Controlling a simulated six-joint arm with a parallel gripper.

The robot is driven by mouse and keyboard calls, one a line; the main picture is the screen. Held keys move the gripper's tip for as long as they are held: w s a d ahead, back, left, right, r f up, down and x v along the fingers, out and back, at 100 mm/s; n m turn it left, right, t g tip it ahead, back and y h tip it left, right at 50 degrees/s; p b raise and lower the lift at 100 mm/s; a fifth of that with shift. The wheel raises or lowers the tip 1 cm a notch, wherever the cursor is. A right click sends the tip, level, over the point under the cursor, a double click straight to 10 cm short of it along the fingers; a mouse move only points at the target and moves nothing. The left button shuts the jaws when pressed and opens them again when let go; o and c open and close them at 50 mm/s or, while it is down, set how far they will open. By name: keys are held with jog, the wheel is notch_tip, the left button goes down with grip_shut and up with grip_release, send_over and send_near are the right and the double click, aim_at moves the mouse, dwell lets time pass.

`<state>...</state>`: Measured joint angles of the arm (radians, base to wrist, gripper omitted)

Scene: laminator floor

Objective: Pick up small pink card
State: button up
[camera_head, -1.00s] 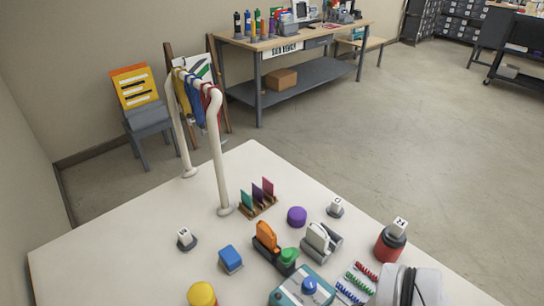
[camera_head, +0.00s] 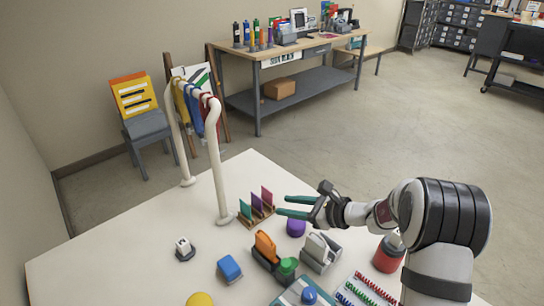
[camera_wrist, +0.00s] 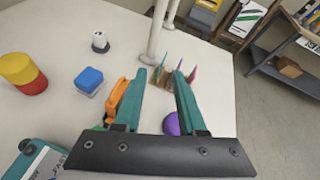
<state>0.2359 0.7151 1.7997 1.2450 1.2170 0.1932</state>
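The small pink card (camera_head: 267,196) stands upright at the right end of a small wooden rack (camera_head: 257,217). A purple card (camera_head: 257,202) and a teal card (camera_head: 245,209) stand beside it in the same rack. My gripper (camera_head: 281,205) is open and empty, its teal fingers pointing left towards the rack, close to the pink card's right side. In the wrist view, the pink card (camera_wrist: 191,74) shows beyond the fingertips, right of the purple card. The rack is partly hidden there by the fingers.
A white rail post (camera_head: 218,170) rises just left of the rack. A purple round piece (camera_head: 295,227) lies below my fingers. An orange stapler-like item (camera_head: 265,245), a grey holder (camera_head: 320,255) and a blue block (camera_head: 229,268) stand nearer. The table's far edge runs behind the rack.

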aim_at(267, 198)
jog(key=w+d+f+m+t, duration=0.1)
jog(key=w+f, duration=0.1)
jog(key=w+d+f+m, duration=0.1)
jog(key=w+f+m, duration=0.1)
jog(key=w+d+f+m+t+h, duration=0.1)
jog(key=w+f, duration=0.1)
jog(key=shift+w+d+f+t, duration=0.1)
jog(key=shift+d+t, duration=0.2)
jog(key=shift+d, duration=0.05)
jog(key=x, duration=1.4)
jog(key=shift+w, duration=0.45)
grip_shut()
